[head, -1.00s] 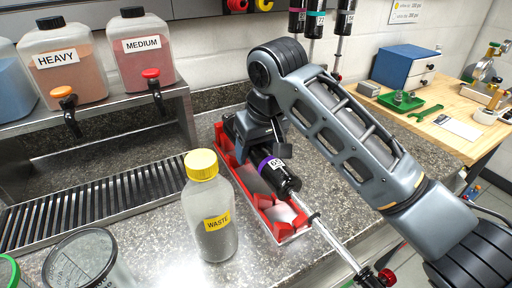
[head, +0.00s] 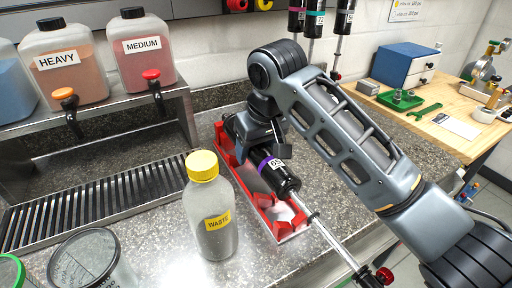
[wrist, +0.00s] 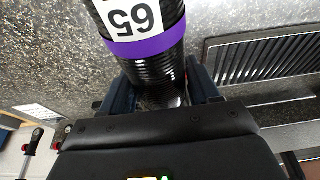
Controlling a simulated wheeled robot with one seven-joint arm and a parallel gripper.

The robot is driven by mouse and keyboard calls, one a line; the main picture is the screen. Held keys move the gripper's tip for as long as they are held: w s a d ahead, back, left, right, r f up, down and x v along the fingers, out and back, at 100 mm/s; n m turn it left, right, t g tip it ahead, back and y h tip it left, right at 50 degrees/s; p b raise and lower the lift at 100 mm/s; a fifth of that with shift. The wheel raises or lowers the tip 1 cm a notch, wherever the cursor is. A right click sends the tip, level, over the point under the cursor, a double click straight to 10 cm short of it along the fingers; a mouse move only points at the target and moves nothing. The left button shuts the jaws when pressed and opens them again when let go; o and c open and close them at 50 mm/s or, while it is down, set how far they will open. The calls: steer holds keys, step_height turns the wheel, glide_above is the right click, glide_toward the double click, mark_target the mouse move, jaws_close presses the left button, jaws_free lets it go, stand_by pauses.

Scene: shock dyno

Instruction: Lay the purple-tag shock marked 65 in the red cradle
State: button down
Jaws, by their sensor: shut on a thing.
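The purple-tag shock (head: 286,184) is a black cylinder with a purple band, a white label and a thin silver rod with a red end. In the wrist view the shock (wrist: 140,30) shows the label 65, upside down. My gripper (head: 262,138) is shut on the shock near its upper-left end. The red cradle (head: 228,158) lies on the counter under the shock, and the shock runs along it with its rod reaching past the near end. I cannot tell whether the shock touches the cradle. In the wrist view my gripper's fingers (wrist: 160,92) sit either side of the black body.
A clear waste bottle (head: 208,215) with a yellow cap stands close left of the cradle. A drain grate (head: 90,205) and heavy and medium fluid jugs (head: 145,50) are further left. Several shocks (head: 320,20) hang above. A wooden bench (head: 440,105) is at right.

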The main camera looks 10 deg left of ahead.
mark_target(261, 145)
steer(key=shift+r+p, duration=0.15)
steer(key=shift+p, duration=0.3)
steer(key=shift+f, duration=1.1)
steer(key=shift+r+p, duration=0.1)
steer(key=shift+p, duration=0.6)
stand_by(1.2)
steer(key=shift+f+p, duration=0.35)
steer(key=shift+f, duration=0.75)
stand_by(1.2)
stand_by(0.5)
steer(key=c, duration=0.5)
jaws_free()
steer(key=o, duration=0.3)
steer(key=shift+o, duration=0.2)
steer(key=shift+s+f, duration=0.1)
steer(key=shift+f, duration=0.05)
steer(key=shift+b+v, duration=0.55)
steer(key=shift+v, duration=3.45)
